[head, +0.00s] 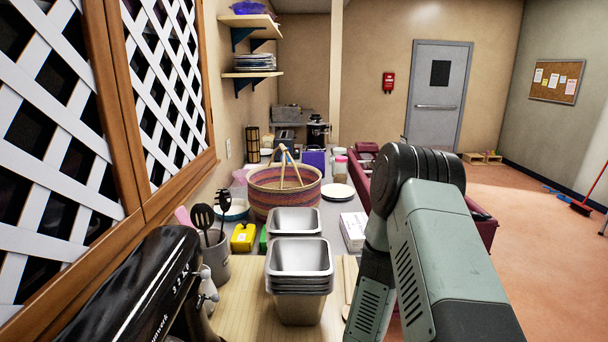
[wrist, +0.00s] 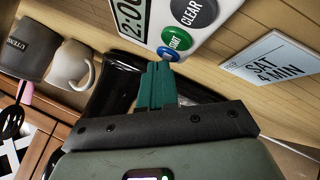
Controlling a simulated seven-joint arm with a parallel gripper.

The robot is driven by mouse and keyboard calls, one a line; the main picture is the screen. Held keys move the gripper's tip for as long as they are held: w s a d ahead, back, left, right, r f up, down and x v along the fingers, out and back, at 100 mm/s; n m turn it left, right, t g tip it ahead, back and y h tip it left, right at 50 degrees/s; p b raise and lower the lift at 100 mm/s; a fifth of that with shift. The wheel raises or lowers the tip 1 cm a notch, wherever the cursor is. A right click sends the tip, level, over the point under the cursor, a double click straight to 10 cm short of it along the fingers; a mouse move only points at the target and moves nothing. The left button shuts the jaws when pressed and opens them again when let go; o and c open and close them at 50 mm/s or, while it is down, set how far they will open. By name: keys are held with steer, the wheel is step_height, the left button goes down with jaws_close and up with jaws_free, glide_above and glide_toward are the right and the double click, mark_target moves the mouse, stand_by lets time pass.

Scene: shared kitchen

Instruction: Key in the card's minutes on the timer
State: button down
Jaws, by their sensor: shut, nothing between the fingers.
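The white timer (wrist: 213,24) is at the top of the wrist view, cut off by the edge. Part of its display (wrist: 131,22) shows, seeming to read 2:00 with the start cut off. Neither timer nor card shows in the head view.
In the head view, a black mixer (head: 130,290), metal pans (head: 300,257), a utensil crock (head: 216,257) and a woven basket (head: 285,190) crowd the counter.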

steer(key=shift+r, duration=0.85)
steer(key=shift+r, duration=3)
steer(key=shift+f, duration=3.05)
stand_by(0.3)
steer(key=shift+f, duration=0.4)
